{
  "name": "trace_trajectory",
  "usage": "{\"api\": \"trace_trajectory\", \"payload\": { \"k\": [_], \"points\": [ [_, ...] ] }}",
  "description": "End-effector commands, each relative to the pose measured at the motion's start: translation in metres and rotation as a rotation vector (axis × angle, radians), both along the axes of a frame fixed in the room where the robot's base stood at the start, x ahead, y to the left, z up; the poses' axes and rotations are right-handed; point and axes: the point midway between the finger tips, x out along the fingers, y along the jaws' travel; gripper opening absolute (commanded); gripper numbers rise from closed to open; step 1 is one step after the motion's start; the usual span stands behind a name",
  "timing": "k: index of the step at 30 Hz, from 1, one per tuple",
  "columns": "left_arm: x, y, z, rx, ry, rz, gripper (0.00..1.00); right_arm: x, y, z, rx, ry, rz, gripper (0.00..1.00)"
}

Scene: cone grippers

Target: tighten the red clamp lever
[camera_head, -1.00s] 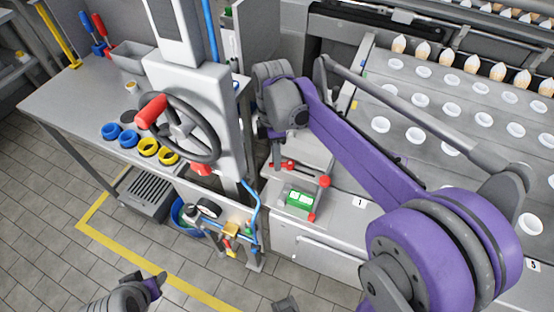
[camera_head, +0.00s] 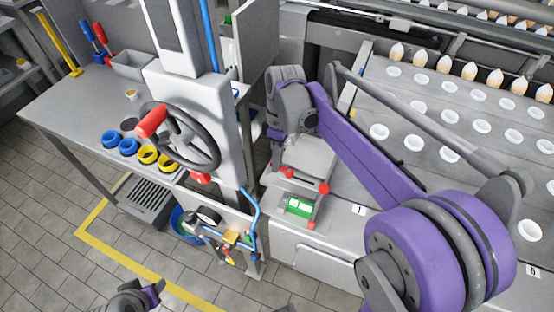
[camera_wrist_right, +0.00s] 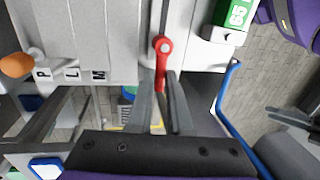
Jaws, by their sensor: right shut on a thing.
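The red clamp lever (camera_wrist_right: 162,62) shows in the right wrist view, its round pivot at the top and its handle hanging down. My right gripper (camera_wrist_right: 161,88) is shut on the handle's lower end, with one grey finger on each side. In the head view my right arm (camera_head: 350,140) reaches down to the machine's front, and its own links largely hide the gripper there. A small red part (camera_head: 287,172) shows beside it; I cannot tell if it is the lever. My left gripper (camera_head: 150,292) is low at the bottom left, small and unclear, away from the lever.
A green display (camera_wrist_right: 232,14) sits right of the lever, and a blue pipe (camera_wrist_right: 226,95) runs below it. An orange knob (camera_wrist_right: 17,65) is at the left. A dark handwheel (camera_head: 185,137) stands left of my arm. Bare floor (camera_head: 60,235) lies at lower left.

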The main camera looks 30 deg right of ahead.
Motion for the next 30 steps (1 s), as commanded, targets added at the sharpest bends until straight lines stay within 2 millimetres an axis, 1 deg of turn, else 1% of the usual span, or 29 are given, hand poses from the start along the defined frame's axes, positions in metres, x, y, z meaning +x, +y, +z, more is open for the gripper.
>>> {"api": "trace_trajectory", "payload": {
  "k": [11, 12, 16, 25, 28, 30],
  "points": [
    [0.000, 0.000, 0.000, 0.000, 0.000, 0.000, 0.50, 0.000, 0.000, 0.000, 0.000, 0.000, -0.002, 0.00],
    [0.000, 0.000, 0.000, 0.000, 0.000, 0.000, 0.50, 0.000, 0.000, 0.000, 0.000, 0.000, -0.002, 0.24],
    [0.000, 0.000, 0.000, 0.000, 0.000, 0.000, 0.50, 0.000, 0.000, 0.000, 0.001, -0.001, -0.001, 0.47],
    [0.000, 0.000, 0.000, 0.000, 0.000, 0.000, 0.50, 0.000, 0.000, 0.001, 0.000, 0.000, -0.001, 0.47],
    [0.000, 0.000, 0.001, 0.000, 0.000, 0.000, 0.50, 0.001, -0.001, 0.009, 0.000, 0.000, -0.002, 0.47],
    [0.001, 0.000, 0.002, 0.000, -0.001, 0.000, 0.50, 0.003, -0.003, 0.019, 0.000, 0.000, -0.002, 0.47]
  ]
}}
